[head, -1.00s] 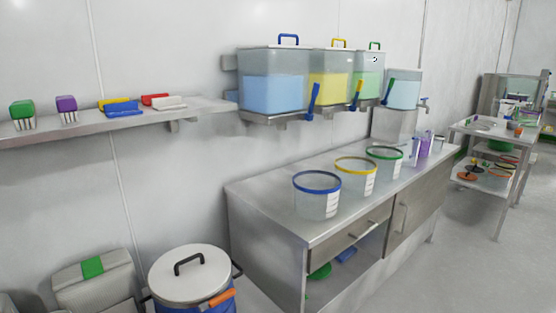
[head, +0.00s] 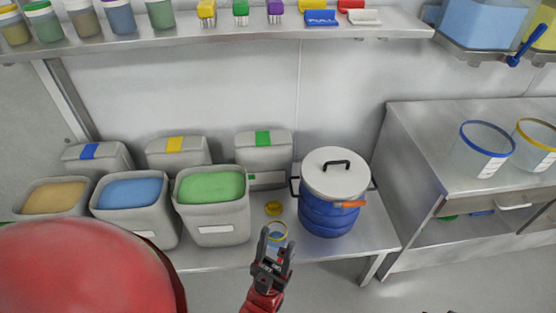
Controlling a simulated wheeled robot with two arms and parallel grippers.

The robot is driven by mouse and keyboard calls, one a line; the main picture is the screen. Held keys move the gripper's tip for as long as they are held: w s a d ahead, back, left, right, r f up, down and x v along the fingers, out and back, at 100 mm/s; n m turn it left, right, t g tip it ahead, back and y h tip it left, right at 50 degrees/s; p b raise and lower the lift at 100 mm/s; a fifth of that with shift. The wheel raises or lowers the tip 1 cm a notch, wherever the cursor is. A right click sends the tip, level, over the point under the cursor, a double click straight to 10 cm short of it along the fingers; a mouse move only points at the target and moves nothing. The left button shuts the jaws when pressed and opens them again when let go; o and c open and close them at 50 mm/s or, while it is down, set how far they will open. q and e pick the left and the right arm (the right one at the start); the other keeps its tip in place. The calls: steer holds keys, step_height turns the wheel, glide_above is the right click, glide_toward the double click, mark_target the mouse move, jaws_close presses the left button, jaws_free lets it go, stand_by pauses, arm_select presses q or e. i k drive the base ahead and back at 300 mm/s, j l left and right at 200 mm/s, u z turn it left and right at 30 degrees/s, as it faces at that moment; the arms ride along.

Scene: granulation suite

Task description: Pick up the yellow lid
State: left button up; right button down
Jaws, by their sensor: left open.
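A small round yellow lid (head: 273,208) lies on the low bench between the green-filled bin and the blue drum. A small clear cup with a yellow rim (head: 278,229) stands just in front of it. My left gripper (head: 277,241) is open, with its jaws in front of the cup in the picture and below the lid. The jaws overlap the cup's lower part; I cannot tell whether they touch it. Only small dark tips at the bottom edge, right of centre, may belong to my right gripper; its state does not show.
Open bins of tan, blue (head: 133,194) and green powder (head: 211,187) stand left of the lid. A blue drum with a white cover (head: 336,174) stands close to its right. A wall shelf (head: 230,38) runs above. A steel counter (head: 425,145) is at right.

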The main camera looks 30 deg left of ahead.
mark_target(273, 207)
steer(key=u, duration=0.9)
